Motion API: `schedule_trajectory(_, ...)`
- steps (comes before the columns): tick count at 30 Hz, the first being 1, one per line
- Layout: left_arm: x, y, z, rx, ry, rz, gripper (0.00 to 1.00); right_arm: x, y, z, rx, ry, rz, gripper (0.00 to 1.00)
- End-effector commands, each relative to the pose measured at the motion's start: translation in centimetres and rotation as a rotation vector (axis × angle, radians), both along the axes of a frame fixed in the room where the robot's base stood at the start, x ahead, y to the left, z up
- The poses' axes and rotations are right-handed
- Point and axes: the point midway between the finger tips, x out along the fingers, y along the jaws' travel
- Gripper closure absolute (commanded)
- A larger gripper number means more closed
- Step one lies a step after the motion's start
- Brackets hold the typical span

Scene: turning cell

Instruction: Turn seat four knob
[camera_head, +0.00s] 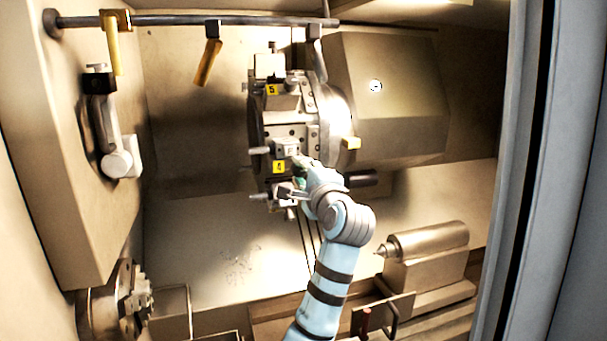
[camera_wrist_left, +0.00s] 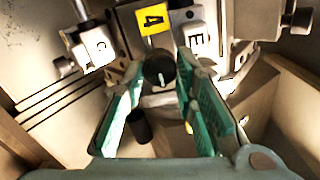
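The turret (camera_head: 300,115) carries a yellow tag "4" (camera_head: 278,167), which also shows in the left wrist view (camera_wrist_left: 152,20). Below that tag, in the left wrist view, is a round black knob (camera_wrist_left: 160,71) with a pale pointer line, between blocks marked "C" (camera_wrist_left: 96,46) and "E" (camera_wrist_left: 196,40). My left gripper (camera_head: 300,172) is at the turret beside tag 4, and its hand hides the knob in the head view. In the left wrist view its two green-padded fingers (camera_wrist_left: 160,86) are apart, one on each side of the knob, with gaps visible. I cannot tell how deep the knob sits between them. My right gripper is out of view.
Tag "5" (camera_head: 271,90) marks the seat above. A tailstock (camera_head: 428,242) stands at lower right and a chuck (camera_head: 112,303) at lower left. A rail (camera_head: 180,19) with yellow handles crosses the top. A door edge (camera_head: 520,170) bounds the right side.

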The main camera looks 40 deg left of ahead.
Motion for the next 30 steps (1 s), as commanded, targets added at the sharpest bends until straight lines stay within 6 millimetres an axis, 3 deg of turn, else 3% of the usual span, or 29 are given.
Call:
schedule_trajectory(1,0.0,0.0,0.1,0.001,-0.003,-0.001,0.66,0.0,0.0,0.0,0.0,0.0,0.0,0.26)
schedule_trajectory(3,0.0,0.0,0.1,0.0,-0.003,0.0,0.55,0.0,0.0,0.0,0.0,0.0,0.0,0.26)
schedule_trajectory(4,0.0,0.0,0.1,0.0,-0.003,0.0,0.54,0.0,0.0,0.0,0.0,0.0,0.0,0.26)
schedule_trajectory(13,-0.1,-0.3,0.0,-0.001,-0.002,-0.001,0.54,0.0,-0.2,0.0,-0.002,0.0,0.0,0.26)
schedule_trajectory(24,-3.9,-5.8,0.0,-0.003,-0.003,-0.004,0.54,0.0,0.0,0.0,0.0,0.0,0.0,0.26)
schedule_trajectory(30,-4.3,-6.2,0.0,0.0,-0.001,0.0,0.54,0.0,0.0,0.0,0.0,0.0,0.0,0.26)
